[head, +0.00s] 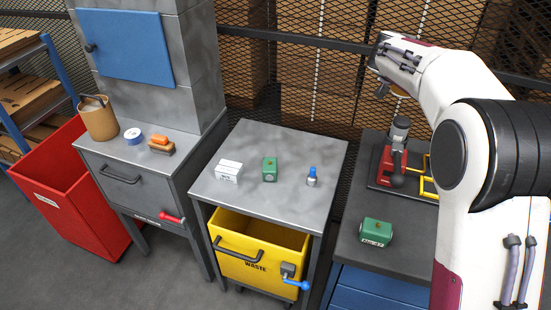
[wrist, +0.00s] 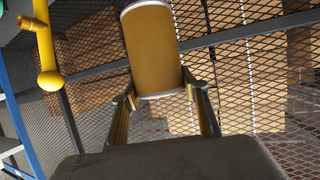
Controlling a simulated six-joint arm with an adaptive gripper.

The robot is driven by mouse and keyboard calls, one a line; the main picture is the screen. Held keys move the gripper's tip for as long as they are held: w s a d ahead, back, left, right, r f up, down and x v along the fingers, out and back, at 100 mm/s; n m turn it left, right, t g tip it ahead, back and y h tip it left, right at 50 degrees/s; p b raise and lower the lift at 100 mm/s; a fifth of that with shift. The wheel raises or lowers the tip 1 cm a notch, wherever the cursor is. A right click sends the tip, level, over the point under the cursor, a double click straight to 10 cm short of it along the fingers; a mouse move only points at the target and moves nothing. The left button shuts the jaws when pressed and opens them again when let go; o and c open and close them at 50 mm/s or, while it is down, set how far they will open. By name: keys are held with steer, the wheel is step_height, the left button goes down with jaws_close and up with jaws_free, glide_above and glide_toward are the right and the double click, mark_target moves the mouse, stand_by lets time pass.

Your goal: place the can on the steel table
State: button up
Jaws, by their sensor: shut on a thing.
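In the wrist view, a tan-yellow can (wrist: 152,50) with pale rims stands between the two fingers of my gripper (wrist: 159,86). My gripper is shut on it, and the can tilts slightly in the picture. In the head view, my gripper (head: 383,89) is at the upper right, high and beyond the right-hand bench; it is mostly hidden by my arm, and the can is not clear there. The steel table (head: 305,148) stands in the middle, with a white box (head: 228,171), a green box (head: 270,169) and a blue-topped bottle (head: 312,177) on it.
A yellow waste bin (head: 225,245) sits under the table. The right bench holds a red-and-grey press (head: 393,165) and another green box (head: 376,232). The table's back and front strips are bare.

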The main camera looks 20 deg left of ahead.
steer(key=s+a+f+n+y, duration=0.2)
steer(key=a+f+n+y, duration=0.3)
steer(key=a+f, duration=1.5)
steer(key=shift+a+n+y, duration=0.4)
steer(key=shift+a+y, duration=0.4)
steer(key=shift+a, duration=0.3)
steer(key=shift+f, duration=0.1)
step_height(320, 180, down, 6)
steer(key=shift+f, duration=1.9)
steer(key=shift+f, duration=0.15)
